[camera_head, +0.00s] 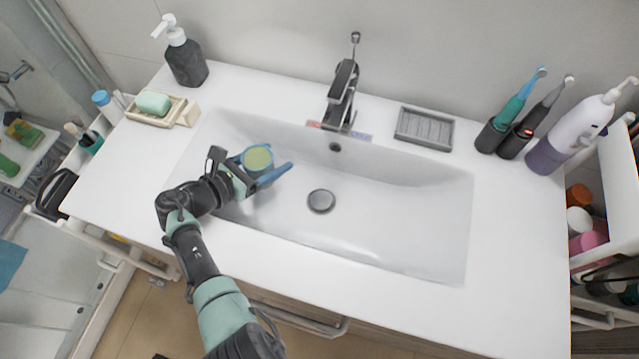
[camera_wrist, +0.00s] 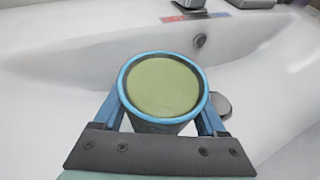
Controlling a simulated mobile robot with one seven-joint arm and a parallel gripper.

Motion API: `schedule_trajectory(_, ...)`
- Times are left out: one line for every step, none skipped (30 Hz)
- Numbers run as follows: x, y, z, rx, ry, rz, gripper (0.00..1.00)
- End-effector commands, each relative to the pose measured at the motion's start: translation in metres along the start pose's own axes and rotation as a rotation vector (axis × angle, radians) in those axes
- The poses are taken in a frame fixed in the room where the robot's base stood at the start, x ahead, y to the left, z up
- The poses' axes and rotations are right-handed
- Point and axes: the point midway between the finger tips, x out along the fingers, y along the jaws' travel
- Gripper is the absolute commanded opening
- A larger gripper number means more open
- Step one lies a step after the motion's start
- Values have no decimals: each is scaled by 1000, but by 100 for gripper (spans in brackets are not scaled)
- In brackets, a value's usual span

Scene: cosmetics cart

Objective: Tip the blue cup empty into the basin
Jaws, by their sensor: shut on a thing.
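The blue cup (camera_head: 257,159) is upright in my gripper (camera_head: 266,172), above the left part of the white basin (camera_head: 400,215). My gripper is shut on the cup, with one blue finger on each side of it. In the wrist view the cup's blue rim (camera_wrist: 122,92) surrounds a flat yellow-green content (camera_wrist: 163,86) that reaches close to the rim. My gripper (camera_wrist: 163,120) hides the cup's lower part there. The basin (camera_wrist: 80,60) shows behind the cup, with no yellow-green liquid visible in it. The drain (camera_head: 321,201) lies to the right of the cup.
The faucet (camera_head: 342,95) stands at the basin's back edge. A dark soap dispenser (camera_head: 187,62) and a green soap on a dish (camera_head: 153,103) are at the back left. A grey tray (camera_head: 424,128) and toothbrush holders (camera_head: 490,137) are on the right. The basin's middle and right are clear.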

Motion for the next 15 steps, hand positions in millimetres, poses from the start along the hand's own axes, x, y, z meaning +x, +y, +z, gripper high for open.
schedule_trajectory(0, 1, 1, 1, -2, 1, 3)
schedule_trajectory(0, 1, 1, 1, -2, 1, 3)
schedule_trajectory(0, 1, 1, 1, -2, 1, 3)
schedule_trajectory(0, 1, 1, 1, -2, 1, 3)
schedule_trajectory(0, 1, 1, 1, -2, 1, 3)
schedule_trajectory(0, 1, 1, 1, -2, 1, 3)
schedule_trajectory(0, 0, 1, 1, -2, 1, 3)
schedule_trajectory(0, 0, 2, 2, -1, 1, 3)
schedule_trajectory(0, 0, 2, 5, 0, 2, 3)
schedule_trajectory(0, -1, 3, 9, 1, 3, 3)
schedule_trajectory(0, -1, 3, 13, 3, 5, 3)
schedule_trajectory(0, -2, 4, 21, 7, 8, 3)
schedule_trajectory(0, -2, 4, 28, 10, 11, 3)
schedule_trajectory(0, -2, 5, 36, 13, 14, 3)
schedule_trajectory(0, -3, 5, 43, 17, 17, 3)
